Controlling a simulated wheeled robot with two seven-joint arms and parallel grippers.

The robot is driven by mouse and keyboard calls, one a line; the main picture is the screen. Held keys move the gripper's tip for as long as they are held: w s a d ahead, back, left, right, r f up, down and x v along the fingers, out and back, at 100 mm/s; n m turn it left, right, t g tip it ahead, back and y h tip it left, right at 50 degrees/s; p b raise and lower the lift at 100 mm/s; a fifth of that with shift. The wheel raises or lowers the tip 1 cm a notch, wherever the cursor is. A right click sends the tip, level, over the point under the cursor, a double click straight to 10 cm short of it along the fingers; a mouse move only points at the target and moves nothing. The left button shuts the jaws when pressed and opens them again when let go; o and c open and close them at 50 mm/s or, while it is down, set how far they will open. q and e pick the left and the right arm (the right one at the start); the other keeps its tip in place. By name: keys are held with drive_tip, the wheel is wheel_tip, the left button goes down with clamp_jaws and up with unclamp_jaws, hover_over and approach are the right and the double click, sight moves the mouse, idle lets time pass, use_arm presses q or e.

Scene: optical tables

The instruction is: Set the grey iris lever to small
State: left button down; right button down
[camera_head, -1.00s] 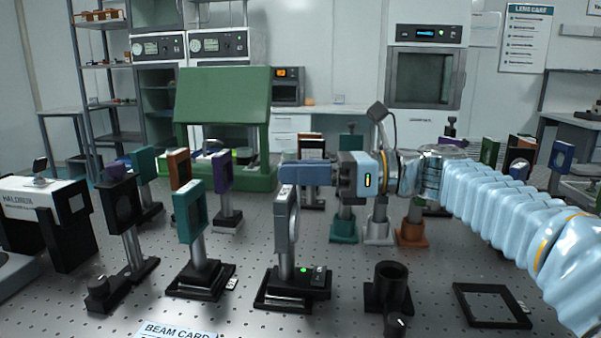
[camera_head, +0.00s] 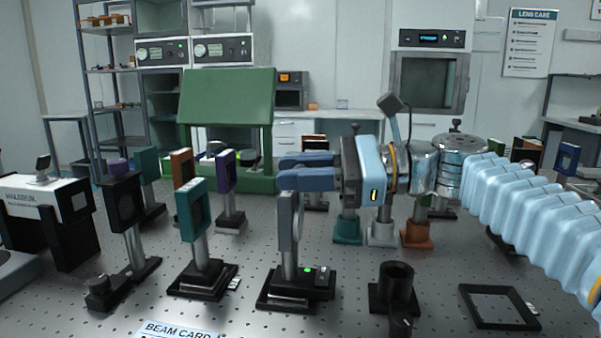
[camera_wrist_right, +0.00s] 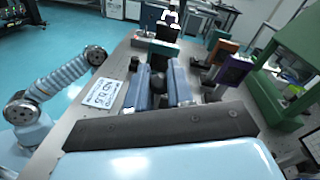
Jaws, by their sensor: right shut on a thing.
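The grey iris (camera_head: 289,225) stands upright on a post with a black base (camera_head: 295,288) at the front middle of the table; a green light shows on the base. My right gripper (camera_head: 281,171) reaches in from the right at the top of the iris, its two blue fingers shut on the iris lever, which they hide. In the right wrist view, the fingers (camera_wrist_right: 161,88) show with a dark part between them. My left gripper is in neither view; a light blue arm of mine shows at the left of the wrist view.
A teal-framed mount (camera_head: 191,213) and a black mount (camera_head: 123,203) stand left of the iris. A black cup-like holder (camera_head: 397,283) and a flat black frame (camera_head: 497,305) are to the right. A beam card (camera_head: 178,330) lies in front.

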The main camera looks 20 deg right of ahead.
drive_tip(key=c, duration=1)
unclamp_jaws()
drive_tip(key=shift+c, duration=0.2)
drive_tip(key=f+v, duration=0.1)
drive_tip(key=v, duration=1.2)
drive_tip(key=shift+d+r, duration=0.4)
drive_tip(key=shift+r, duration=0.05)
drive_tip(key=shift+s, duration=0.15)
